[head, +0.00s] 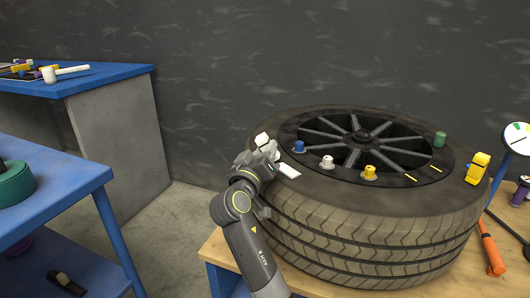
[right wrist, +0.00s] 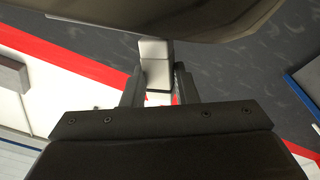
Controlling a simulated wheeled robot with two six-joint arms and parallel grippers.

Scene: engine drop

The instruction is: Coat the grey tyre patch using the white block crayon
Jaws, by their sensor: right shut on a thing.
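The tyre (head: 360,235) lies flat with its dark spoked wheel facing up. A pale, nearly white rectangular patch (head: 289,171) shows on its upper sidewall at the left. My right gripper (head: 264,153) is at the tyre's left edge, just left of the patch, shut on the white block crayon (head: 262,139). In the right wrist view the white block (right wrist: 154,50) stands out from between the two fingers (right wrist: 158,88), close to a dark surface above. Whether it touches the tyre is not clear. My left gripper is not in view.
A blue knob (head: 299,147), a white knob (head: 327,162), a yellow knob (head: 369,173) and a green cylinder (head: 440,139) stand on the wheel. A yellow block (head: 478,168) sits at the tyre's right. An orange-handled tool (head: 491,250) lies on the wooden bench (head: 218,245). Blue tables (head: 70,198) stand left.

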